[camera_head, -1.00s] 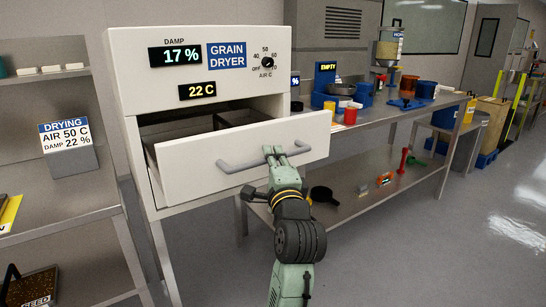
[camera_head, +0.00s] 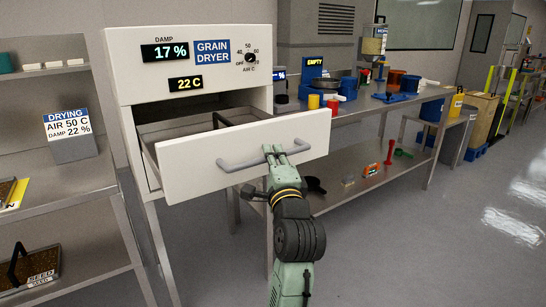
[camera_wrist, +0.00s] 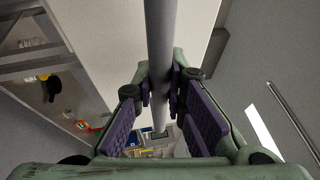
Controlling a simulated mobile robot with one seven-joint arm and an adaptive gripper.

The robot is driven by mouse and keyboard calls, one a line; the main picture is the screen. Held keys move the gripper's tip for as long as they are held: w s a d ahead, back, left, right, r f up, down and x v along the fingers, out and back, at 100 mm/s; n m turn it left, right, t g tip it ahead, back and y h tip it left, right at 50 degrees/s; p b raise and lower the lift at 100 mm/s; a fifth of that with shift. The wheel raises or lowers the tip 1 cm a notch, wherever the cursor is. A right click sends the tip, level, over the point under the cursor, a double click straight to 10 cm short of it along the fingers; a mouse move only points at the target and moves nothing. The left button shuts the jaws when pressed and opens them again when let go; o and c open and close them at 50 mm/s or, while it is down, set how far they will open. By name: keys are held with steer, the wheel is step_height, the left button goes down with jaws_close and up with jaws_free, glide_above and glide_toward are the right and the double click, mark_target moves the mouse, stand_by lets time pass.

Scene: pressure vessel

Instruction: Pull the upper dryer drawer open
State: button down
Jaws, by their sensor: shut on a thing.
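The white grain dryer (camera_head: 132,64) stands at the left of centre in the head view, with its displays and dial on the front. Its upper drawer (camera_head: 205,180) is pulled well out, and the tray space inside shows from above. A grey bar handle (camera_head: 238,164) runs across the drawer front. In the wrist view, the handle bar (camera_wrist: 158,45) passes between the purple-padded fingers of my gripper (camera_wrist: 160,88).
A shelf unit (camera_head: 85,215) with a drying sign (camera_head: 68,126) and seed tray stands at the left. A metal bench (camera_head: 385,108) with cups and tools stands behind the drawer to the right. The floor (camera_head: 400,250) at the right is clear.

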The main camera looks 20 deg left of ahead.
steer(key=c, duration=1.6)
jaws_free()
steer(key=shift+s, duration=0.1)
steer(key=v, duration=0.7)
steer(key=shift+s+d+f, duration=0.1)
steer(key=shift+s+d, duration=0.05)
